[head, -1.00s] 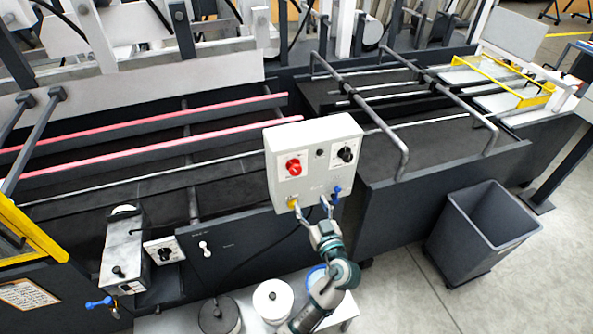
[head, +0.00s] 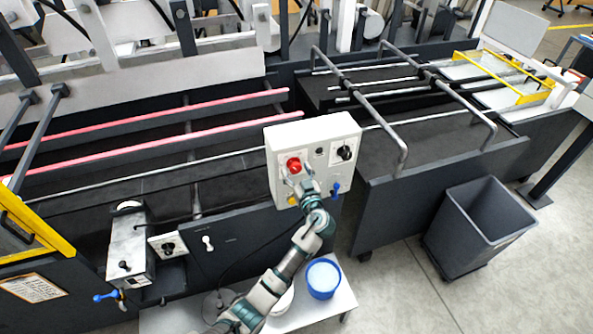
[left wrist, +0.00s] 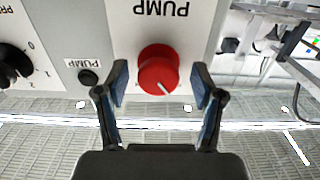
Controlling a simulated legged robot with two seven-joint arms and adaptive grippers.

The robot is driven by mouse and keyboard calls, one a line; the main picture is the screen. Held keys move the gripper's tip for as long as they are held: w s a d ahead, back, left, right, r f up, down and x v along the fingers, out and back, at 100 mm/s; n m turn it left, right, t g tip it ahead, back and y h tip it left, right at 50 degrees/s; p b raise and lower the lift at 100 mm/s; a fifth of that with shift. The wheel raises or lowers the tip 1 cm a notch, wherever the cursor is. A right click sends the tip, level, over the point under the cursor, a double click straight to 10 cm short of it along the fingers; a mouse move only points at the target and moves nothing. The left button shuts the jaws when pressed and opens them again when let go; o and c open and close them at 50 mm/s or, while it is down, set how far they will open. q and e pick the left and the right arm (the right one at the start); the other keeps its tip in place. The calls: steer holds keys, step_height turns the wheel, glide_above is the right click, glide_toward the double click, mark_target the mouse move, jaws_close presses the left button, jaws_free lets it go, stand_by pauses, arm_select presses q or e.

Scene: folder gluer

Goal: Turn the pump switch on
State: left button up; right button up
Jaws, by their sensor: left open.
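The pump switch is a red rotary knob (head: 293,163) on the left of the white control box (head: 318,136). In the left wrist view the red knob (left wrist: 158,70) sits on a plate lettered PUMP, which appears upside down. A white mark on the knob points to the lower right in that view. My left gripper (head: 294,176) is open in front of the knob. In the left wrist view its two fingers (left wrist: 160,85) stand to either side of the knob, with gaps showing. My right gripper is not in view.
A black knob (head: 345,153) and a small black button (head: 320,151) share the box face. A blue valve handle (head: 336,188) is below. A blue-rimmed pot (head: 323,279) stands on a low table. A grey bin (head: 480,232) is at the right.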

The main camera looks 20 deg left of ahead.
arm_select(q)
steer(key=shift+d, duration=0.2)
steer(key=c, duration=1.1)
steer(key=shift+c, duration=0.2)
steer(key=shift+a+m, duration=0.1)
steer(key=shift+m, duration=0.2)
steer(key=m, duration=0.2)
steer(key=shift+m, duration=0.4)
steer(key=m, duration=0.2)
steer(key=shift+r+m, duration=0.1)
steer(key=shift+m, duration=0.3)
steer(key=m+p, duration=0.1)
steer(key=m, duration=0.3)
steer(key=shift+s+m+p, duration=0.1)
steer(key=shift+m+p, duration=0.8)
steer(key=shift+m, duration=0.9)
